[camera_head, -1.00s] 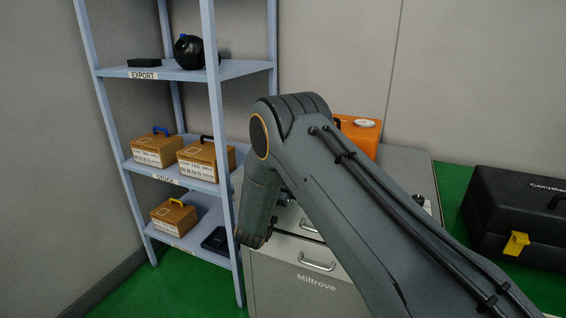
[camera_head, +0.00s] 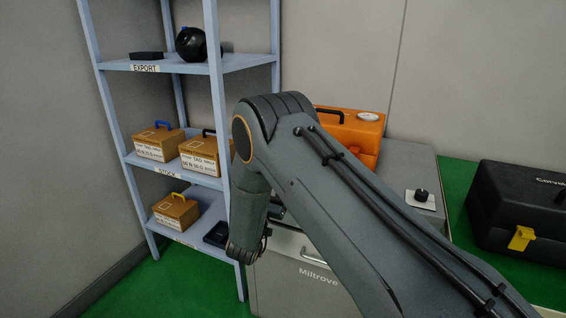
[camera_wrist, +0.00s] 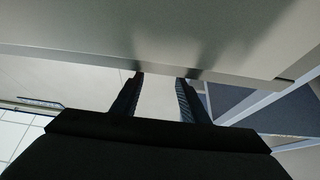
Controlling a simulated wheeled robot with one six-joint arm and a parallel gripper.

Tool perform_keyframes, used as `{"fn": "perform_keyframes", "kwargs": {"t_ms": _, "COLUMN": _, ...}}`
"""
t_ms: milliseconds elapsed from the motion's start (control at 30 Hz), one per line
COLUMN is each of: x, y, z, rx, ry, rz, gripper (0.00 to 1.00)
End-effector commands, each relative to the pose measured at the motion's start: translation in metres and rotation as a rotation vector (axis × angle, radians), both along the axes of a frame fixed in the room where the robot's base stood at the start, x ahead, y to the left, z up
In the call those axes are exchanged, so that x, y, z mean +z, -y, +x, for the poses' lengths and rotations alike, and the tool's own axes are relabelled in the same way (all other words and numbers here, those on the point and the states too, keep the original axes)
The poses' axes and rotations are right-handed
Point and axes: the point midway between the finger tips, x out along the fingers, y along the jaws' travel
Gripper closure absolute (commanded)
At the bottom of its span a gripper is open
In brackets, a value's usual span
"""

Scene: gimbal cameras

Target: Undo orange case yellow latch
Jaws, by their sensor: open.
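The orange case (camera_head: 358,132) stands on top of the grey Miltrove cabinet (camera_head: 402,160), behind my arm in the head view. Its dark handle and a round pale label show on top. Its lower front is hidden by my arm, and no yellow latch shows on it. In the wrist view my gripper (camera_wrist: 160,78) is open, with two dark fingers apart and nothing between them. The fingers point at a plain pale surface close ahead. The case is not recognisable in that view.
A black case (camera_head: 520,215) with a yellow latch (camera_head: 521,238) sits on the green surface at right. A black knob (camera_head: 421,195) is on the cabinet top. A blue-grey shelf (camera_head: 160,68) at left holds labelled boxes and a black round object (camera_head: 191,44).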

Motion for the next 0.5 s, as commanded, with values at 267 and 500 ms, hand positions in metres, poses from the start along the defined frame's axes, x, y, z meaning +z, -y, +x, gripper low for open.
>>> {"fn": "perform_keyframes", "kwargs": {"t_ms": 267, "x": -0.0078, "y": -0.0043, "z": -0.0129, "rx": 0.0, "ry": 0.0, "rz": 0.0, "gripper": 0.59}}
{"fn": "perform_keyframes", "kwargs": {"t_ms": 500, "x": -0.0069, "y": -0.0043, "z": -0.0125, "rx": 0.0, "ry": -0.002, "rz": 0.001, "gripper": 0.59}}
